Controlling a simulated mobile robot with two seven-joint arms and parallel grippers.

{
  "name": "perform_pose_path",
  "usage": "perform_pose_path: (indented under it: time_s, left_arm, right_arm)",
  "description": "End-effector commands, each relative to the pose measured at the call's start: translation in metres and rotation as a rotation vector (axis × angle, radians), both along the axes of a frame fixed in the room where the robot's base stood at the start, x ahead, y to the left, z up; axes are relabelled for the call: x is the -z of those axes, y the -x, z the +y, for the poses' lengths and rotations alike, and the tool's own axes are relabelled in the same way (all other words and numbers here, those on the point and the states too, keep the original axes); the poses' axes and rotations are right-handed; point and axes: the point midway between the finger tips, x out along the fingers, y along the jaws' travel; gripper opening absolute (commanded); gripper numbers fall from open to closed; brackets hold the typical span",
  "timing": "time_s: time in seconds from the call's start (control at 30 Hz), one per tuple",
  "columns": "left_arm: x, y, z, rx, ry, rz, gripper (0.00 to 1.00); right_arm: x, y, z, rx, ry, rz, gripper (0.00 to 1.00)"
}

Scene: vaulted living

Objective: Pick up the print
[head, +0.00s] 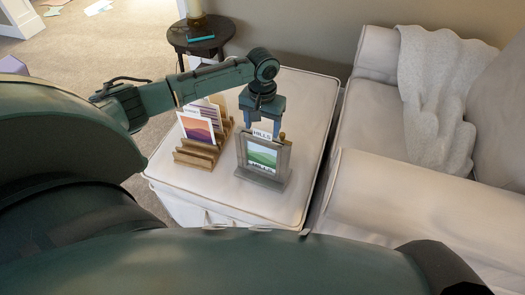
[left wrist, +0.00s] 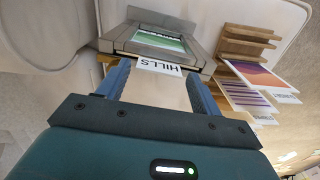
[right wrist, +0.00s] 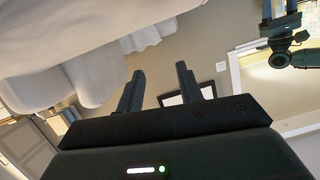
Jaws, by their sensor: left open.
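A print with green hills (head: 262,155) stands upright in a grey frame stand (head: 260,180) on a cream ottoman. A white tab reading "HILLS" (head: 262,134) shows at its top edge. My left gripper (head: 263,126) is open, pointing down just above the frame's top. In the left wrist view, the fingers (left wrist: 158,74) lie either side of the "HILLS" tab (left wrist: 159,66), and the green print (left wrist: 160,40) shows beyond it. I cannot tell whether they touch it. My right gripper (right wrist: 160,74) is open and empty, away from the ottoman.
A wooden rack (head: 190,158) left of the frame holds a purple-orange print (head: 199,128) and others behind it. The ottoman (head: 312,105) is bare to the right. A sofa (head: 400,195) with a grey throw (head: 435,95) stands at right. A dark side table (head: 202,47) stands behind.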

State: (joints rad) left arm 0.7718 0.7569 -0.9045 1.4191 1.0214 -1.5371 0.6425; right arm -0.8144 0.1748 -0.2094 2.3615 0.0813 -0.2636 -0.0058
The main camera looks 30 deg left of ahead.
Motion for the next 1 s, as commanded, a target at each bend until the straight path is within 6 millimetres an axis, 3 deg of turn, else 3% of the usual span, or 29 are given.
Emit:
perform_pose_path:
  time_s: [0.13, 0.43, 1.0]
  left_arm:
    - [0.023, 0.0, 0.0, 0.0, 0.0, 0.0, 0.65]
    - [0.031, 0.002, 0.0, 0.001, -0.002, 0.003, 0.65]
    - [0.034, 0.004, 0.002, -0.002, -0.008, 0.01, 0.21]
  right_arm:
    - [0.0, 0.004, -0.004, 0.006, 0.004, -0.014, 0.36]
    - [-0.005, 0.005, -0.006, 0.006, 0.014, -0.031, 0.36]
    - [-0.001, 0.006, -0.004, 0.001, 0.009, -0.019, 0.36]
